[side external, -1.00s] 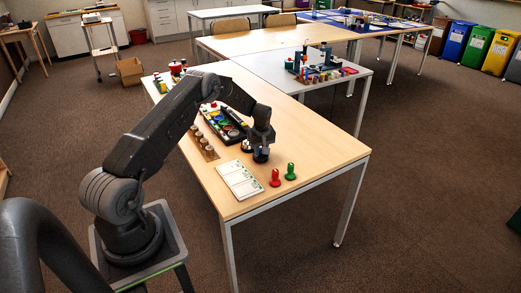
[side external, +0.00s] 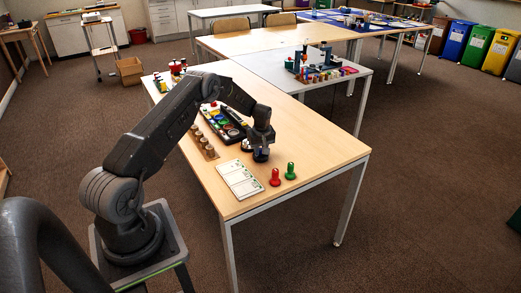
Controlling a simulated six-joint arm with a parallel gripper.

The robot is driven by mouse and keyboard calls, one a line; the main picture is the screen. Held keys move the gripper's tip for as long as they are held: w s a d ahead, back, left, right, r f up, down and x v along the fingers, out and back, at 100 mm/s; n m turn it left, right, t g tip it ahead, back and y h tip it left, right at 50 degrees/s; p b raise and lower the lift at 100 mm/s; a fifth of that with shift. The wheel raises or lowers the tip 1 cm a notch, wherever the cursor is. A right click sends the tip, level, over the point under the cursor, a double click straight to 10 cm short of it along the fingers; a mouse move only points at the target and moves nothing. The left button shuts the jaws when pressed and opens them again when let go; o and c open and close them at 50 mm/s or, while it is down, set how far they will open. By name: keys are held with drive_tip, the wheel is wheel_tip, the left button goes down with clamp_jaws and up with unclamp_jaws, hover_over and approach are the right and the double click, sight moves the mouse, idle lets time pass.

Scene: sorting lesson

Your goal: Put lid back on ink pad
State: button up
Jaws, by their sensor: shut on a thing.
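My gripper (side external: 261,150) points down over the near part of the wooden table (side external: 310,150). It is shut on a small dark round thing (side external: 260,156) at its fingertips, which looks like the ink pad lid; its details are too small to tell. A small round piece with a pale rim (side external: 246,146) sits just left of the fingers and may be the ink pad. Whether the held piece touches the table or the pad cannot be told from this angle.
A white card sheet (side external: 240,179) lies in front of my gripper. A red stamp (side external: 275,178) and a green stamp (side external: 290,172) stand to its right. A dark tray of coloured pieces (side external: 222,122) and a row of wooden stamps (side external: 204,142) are behind left. The table's right side is clear.

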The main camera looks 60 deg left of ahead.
idle(0.3)
drive_tip(key=o, duration=1.5)
drive_tip(key=shift+c, duration=0.2)
drive_tip(key=shift+r, duration=3.5)
drive_tip(key=shift+c, duration=0.3)
clamp_jaws()
drive_tip(key=shift+f, duration=0.1)
